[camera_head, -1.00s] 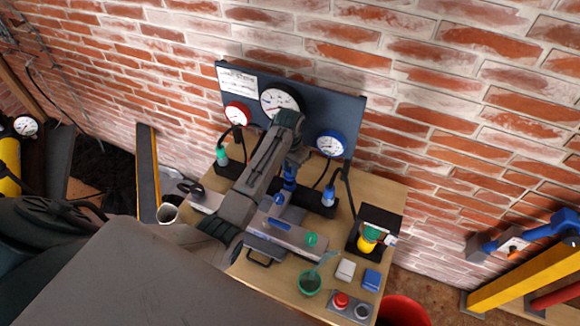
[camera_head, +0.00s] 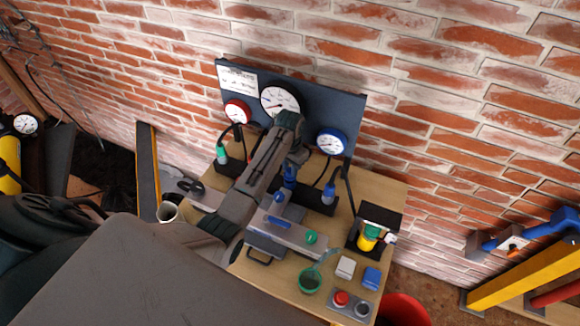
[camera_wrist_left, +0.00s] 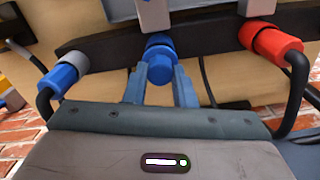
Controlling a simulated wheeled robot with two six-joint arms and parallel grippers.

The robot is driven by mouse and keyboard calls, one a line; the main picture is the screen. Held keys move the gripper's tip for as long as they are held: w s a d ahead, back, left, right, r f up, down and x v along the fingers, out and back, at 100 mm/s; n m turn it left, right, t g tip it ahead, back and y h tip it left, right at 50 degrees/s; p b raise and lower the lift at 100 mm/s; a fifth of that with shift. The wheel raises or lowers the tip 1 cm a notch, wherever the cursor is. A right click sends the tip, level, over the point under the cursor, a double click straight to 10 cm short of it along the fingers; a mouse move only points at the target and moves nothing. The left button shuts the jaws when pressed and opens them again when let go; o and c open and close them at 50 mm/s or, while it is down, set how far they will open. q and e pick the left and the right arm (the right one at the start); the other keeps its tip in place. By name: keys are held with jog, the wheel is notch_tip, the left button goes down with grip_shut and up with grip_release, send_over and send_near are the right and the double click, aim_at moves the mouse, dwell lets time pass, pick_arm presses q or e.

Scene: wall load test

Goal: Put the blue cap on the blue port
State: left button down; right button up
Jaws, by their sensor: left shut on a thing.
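My left gripper (camera_wrist_left: 158,78) is shut on the blue cap (camera_wrist_left: 160,45), with one finger on each side of it. The cap stands in front of a pale grey cylinder (camera_wrist_left: 154,13) at the dark rail. I cannot tell whether the two touch, or whether the cylinder is the blue port. In the head view my left gripper (camera_head: 291,172) reaches down over the bench below the gauges, and its arm hides part of the rail. My right gripper is not in view.
A blue hose plug (camera_wrist_left: 65,75) and a red hose plug (camera_wrist_left: 270,40) flank the gripper on the rail. Gauges stand on the dark panel (camera_head: 349,110) behind.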

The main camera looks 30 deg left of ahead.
pick_arm(q)
jog(key=shift+f, duration=0.25)
jog(key=shift+f, duration=0.45)
dwell(0.3)
jog(key=shift+f, duration=0.2)
dwell(0.7)
jog(key=c, duration=0.6)
grip_release()
jog(key=shift+c, duration=0.2)
jog(key=shift+r, duration=4)
jog(key=shift+s+f, duration=0.1)
